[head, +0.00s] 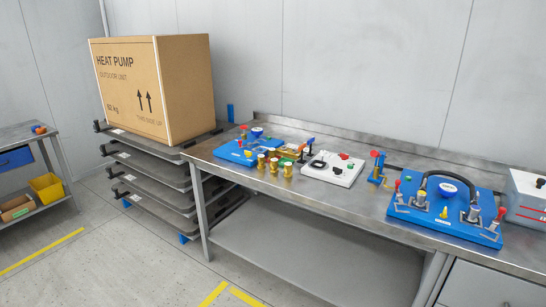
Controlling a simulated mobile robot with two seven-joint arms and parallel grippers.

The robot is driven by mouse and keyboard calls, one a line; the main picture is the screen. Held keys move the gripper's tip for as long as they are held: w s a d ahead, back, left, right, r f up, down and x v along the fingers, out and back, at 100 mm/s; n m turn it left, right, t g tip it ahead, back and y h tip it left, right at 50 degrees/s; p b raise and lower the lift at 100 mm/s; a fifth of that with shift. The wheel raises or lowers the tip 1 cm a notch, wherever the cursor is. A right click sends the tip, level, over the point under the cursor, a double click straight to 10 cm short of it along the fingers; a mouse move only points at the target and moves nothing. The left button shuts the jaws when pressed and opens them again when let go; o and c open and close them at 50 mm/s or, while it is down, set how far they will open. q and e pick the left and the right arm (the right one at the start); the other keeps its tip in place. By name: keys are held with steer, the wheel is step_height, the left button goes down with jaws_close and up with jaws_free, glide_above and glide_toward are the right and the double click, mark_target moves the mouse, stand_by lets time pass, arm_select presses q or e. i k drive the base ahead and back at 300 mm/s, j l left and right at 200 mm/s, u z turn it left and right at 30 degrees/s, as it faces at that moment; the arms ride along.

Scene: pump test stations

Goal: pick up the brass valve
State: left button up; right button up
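Several small upright brass-coloured pieces (274,167) stand near the front edge of the metal workbench (215,157), towards its left end. One has a green top. A low brass-coloured part (291,151) lies just behind them. They are small in this view, and I cannot tell which one is the brass valve. Neither of my grippers is in view, and nothing is seen touching the brass pieces.
A blue pump station (250,150) stands left of the brass pieces; a white plate (333,168) lies right. Farther right are a small blue stand (377,168) and a larger blue station (445,209). A heat pump carton (155,88) sits on stacked pallets. Floor in front is clear.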

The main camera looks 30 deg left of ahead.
mark_target(272, 152)
steer(key=i+j+u, duration=0.35)
steer(key=i+j, duration=0.95)
